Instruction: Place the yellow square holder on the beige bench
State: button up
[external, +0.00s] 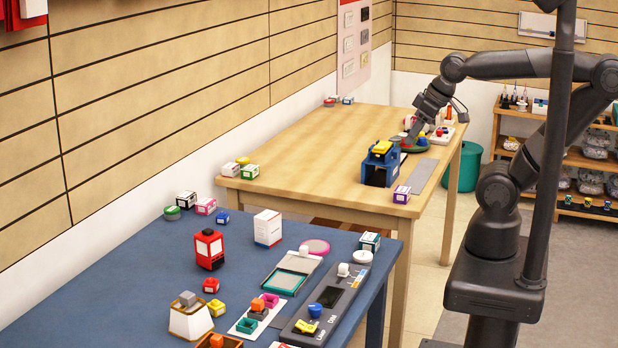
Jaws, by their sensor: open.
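The beige bench (300,160) is the light wooden table at the back. Small yellow items show in several places, and I cannot tell for sure which is the square holder. One yellow block (381,147) lies on top of a blue box-shaped stand (378,168) on the beige bench. A small square yellow piece (216,308) sits on the blue table. My gripper (411,140) points down over the right part of the beige bench, just right of the blue stand. It is open; its fingertips are small and partly lost among objects there.
The blue table (130,270) in front carries a red lantern-like object (209,249), a white box (268,228) and a dark control panel (325,305). On the bench, a grey strip (423,175) lies right of the stand. The bench's left middle is clear.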

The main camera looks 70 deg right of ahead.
aim_at(218, 301)
jog(key=w+a+f+m+g+y, duration=0.1)
jog(key=w+a+f+m+y, duration=0.2)
jog(key=w+a, duration=0.5)
jog(key=w+a+f+m+g+y, duration=0.2)
jog(key=w+a+m+y, duration=0.15)
jog(key=a, duration=0.75)
jog(key=w+a+f+m+g+y, duration=0.1)
jog(key=w+a+f+m+y, duration=0.2)
jog(key=w+a, duration=0.5)
jog(key=w+a+f+m+t+y, duration=0.1)
jog(key=w+a+f+m, duration=0.1)
jog(key=a+f+m, duration=0.2)
jog(key=w+a+f+m+t+y, duration=0.1)
jog(key=w+a+f+m, duration=0.2)
jog(key=a+f, duration=0.3)
jog(key=w+a+f+m+t+y, duration=0.1)
jog(key=w+a+f+m, duration=0.2)
jog(key=a+f+m, duration=0.2)
jog(key=shift+w+a+f+m, duration=0.1)
jog(key=shift+f+m, duration=0.05)
jog(key=shift+f, duration=0.45)
jog(key=shift+w+a+f+m, duration=0.1)
jog(key=shift+f, duration=0.5)
jog(key=x, duration=1)
jog(key=shift+w+a, duration=0.3)
jog(key=shift+c, duration=0.3)
